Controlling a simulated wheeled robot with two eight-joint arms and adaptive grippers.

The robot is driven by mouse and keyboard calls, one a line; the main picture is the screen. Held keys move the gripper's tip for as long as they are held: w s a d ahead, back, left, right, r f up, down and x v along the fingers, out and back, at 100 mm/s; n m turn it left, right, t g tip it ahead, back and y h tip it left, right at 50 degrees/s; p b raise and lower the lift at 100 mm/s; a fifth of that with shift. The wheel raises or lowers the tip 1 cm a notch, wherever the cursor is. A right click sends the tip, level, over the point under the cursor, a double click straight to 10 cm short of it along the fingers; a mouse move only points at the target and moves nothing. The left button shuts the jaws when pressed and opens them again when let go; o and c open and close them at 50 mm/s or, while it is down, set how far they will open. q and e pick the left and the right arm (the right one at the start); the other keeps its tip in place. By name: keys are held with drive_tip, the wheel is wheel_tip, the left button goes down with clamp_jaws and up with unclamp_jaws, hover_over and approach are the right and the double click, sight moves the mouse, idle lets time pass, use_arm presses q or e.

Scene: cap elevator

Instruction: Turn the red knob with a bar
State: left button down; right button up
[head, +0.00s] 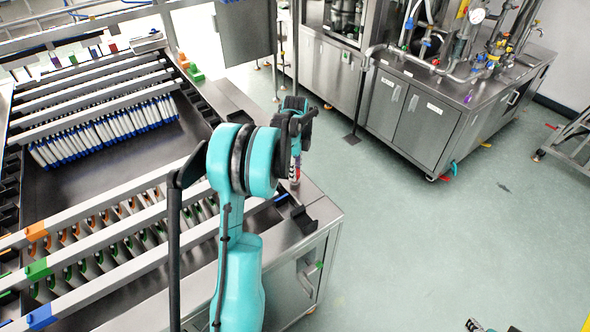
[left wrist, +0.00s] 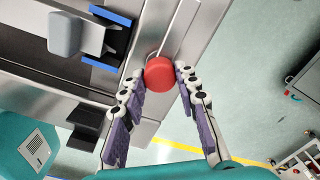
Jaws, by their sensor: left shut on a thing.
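The red knob (left wrist: 159,74) is a round red cap on the metal edge of the machine, seen in the left wrist view. A thin pale bar (left wrist: 183,33) runs up from beside it. My left gripper (left wrist: 159,79) has its two jointed, purple-padded fingers on either side of the knob, with the tips against it, and is shut on it. In the head view my left gripper (head: 296,168) reaches down to the machine's right corner; its arm and fingers hide most of the knob. A small part of my right gripper (head: 478,326) shows at the bottom edge; its fingers cannot be made out.
The machine's metal top (head: 318,208) ends close right of my left gripper. A black bracket (left wrist: 88,126) and a blue-edged part (left wrist: 105,66) stand near the knob. Rails with orange and green clips (head: 38,232) lie left. Open floor (head: 450,235) is at the right, before a steel cabinet (head: 425,125).

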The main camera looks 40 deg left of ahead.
use_arm(q)
drive_tip(key=c, duration=1.1)
unclamp_jaws()
wheel_tip(320, 180, up, 12)
drive_tip(key=shift+d, duration=0.15)
